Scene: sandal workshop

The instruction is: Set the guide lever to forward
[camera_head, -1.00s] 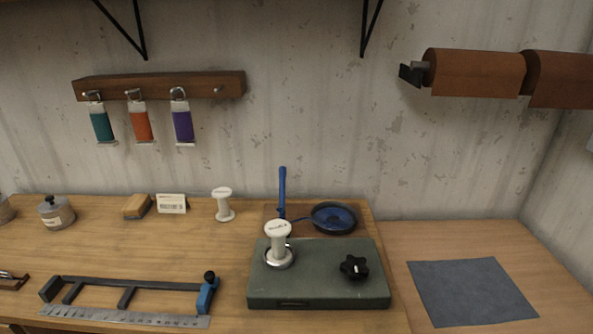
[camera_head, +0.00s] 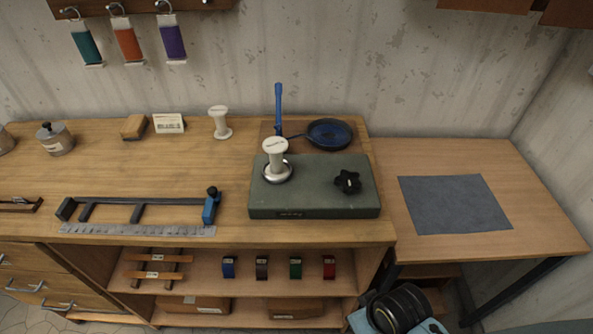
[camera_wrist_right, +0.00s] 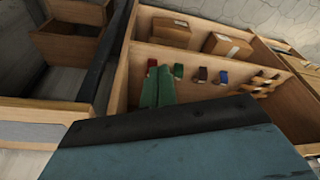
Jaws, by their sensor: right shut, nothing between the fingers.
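A blue lever (camera_head: 278,108) stands nearly upright at the back of the workbench, behind a green box-shaped unit (camera_head: 312,206) and beside a round blue pan-like dish (camera_head: 329,133). A dark bar guide with a steel ruler (camera_head: 135,230) lies at the bench's front left. A blue block (camera_head: 210,209) with a black knob sits at its right end. No label shows which part is the guide lever. My right gripper (camera_wrist_right: 158,76) shows green fingers, shut and empty, in the right wrist view, pointing towards the shelves and away from the bench top. My left gripper is out of view.
A grey sheet (camera_head: 455,204) lies on the right table. The bench middle is mostly clear.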

